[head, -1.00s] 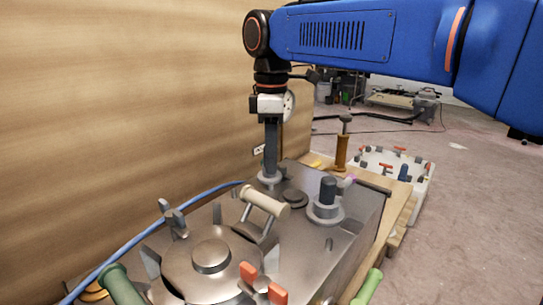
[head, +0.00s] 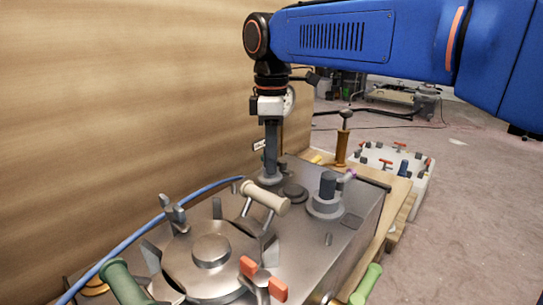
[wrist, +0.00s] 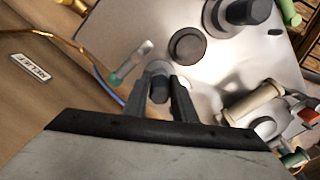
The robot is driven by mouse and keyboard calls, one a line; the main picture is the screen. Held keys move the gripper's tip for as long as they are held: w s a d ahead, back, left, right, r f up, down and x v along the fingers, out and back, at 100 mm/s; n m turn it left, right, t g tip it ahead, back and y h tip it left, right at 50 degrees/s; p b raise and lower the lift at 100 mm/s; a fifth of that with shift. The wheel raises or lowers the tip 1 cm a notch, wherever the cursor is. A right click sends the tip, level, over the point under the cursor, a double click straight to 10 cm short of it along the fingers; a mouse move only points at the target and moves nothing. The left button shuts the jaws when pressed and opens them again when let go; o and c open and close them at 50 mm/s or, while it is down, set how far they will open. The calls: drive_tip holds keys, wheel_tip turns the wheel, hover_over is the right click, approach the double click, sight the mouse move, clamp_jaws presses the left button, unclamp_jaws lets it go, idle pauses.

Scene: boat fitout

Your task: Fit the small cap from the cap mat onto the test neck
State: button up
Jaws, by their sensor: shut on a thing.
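My gripper (head: 270,176) points down at the back of the metal tank top. In the wrist view its fingers (wrist: 161,92) are closed on a small dark cap (wrist: 160,88). A round grey collar (wrist: 158,67) shows just beyond the fingertips. In the head view the fingers hide the cap, and the fingertips are at a pale grey collar (head: 269,181). I cannot tell whether the cap is seated or just above it. I cannot make out the cap mat for certain.
A flat dark disc (head: 293,193) and a larger dark-capped neck (head: 327,188) stand right of my gripper. A cream-handled lever (head: 264,196) and a big round hatch (head: 210,262) are nearer. A wooden wall (head: 130,110) is close on the left, with a blue hose (head: 150,225) along it.

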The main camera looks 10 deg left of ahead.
drive_tip(key=shift+f, duration=0.6)
idle(0.5)
drive_tip(key=o, duration=1.1)
drive_tip(key=shift+o, duration=0.7)
drive_tip(key=o, duration=0.4)
drive_tip(key=shift+o, duration=0.2)
drive_tip(key=shift+r, duration=0.1)
drive_tip(key=shift+r, duration=4.15)
